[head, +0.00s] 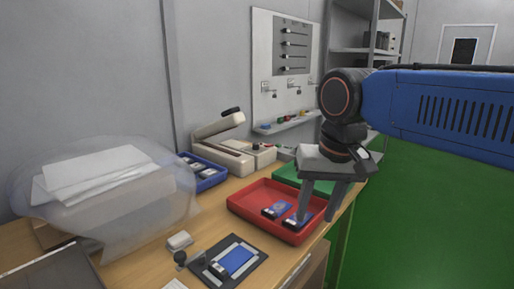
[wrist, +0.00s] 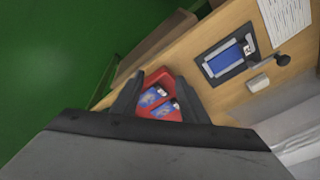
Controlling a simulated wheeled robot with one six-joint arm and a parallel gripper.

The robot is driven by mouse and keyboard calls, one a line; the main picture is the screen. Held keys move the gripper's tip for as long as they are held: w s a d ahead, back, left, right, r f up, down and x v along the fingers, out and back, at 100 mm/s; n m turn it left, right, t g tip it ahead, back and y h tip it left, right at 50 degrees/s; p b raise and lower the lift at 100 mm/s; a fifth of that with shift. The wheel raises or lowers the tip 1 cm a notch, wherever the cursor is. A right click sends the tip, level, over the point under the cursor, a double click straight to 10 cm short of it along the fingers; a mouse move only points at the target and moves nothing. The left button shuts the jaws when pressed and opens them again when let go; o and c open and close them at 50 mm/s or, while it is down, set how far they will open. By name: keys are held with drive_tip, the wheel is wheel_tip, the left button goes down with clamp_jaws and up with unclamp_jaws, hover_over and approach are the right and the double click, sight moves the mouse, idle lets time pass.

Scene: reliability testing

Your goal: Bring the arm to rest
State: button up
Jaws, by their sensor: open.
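My gripper (head: 318,208) hangs from the blue arm at the right of the head view, pointing down over the red tray (head: 240,207). Its two fingers are apart with nothing between them. In the wrist view the gripper (wrist: 157,92) shows its open fingers on either side of the red tray (wrist: 163,76). I cannot tell exactly how high the fingertips are above the tray.
A dark fixture (head: 240,262) holding a blue item lies at the table's front. A green tray (head: 290,175), a blue tray (head: 207,182) and a beige machine (head: 228,155) stand behind. A clear bag with papers (head: 100,180) is at left. A green surface (head: 430,220) is at right.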

drive_tip(key=s+d+f+t, duration=0.1)
drive_tip(key=s+d+f, duration=0.4)
drive_tip(key=d+f, duration=0.3)
drive_tip(key=s+d+f+t+h, duration=0.1)
drive_tip(key=s+d+f, duration=0.3)
drive_tip(key=d+f, duration=0.4)
drive_tip(key=shift+s+d+f, duration=0.2)
drive_tip(key=shift+s+f, duration=0.05)
drive_tip(key=shift+s, duration=0.1)
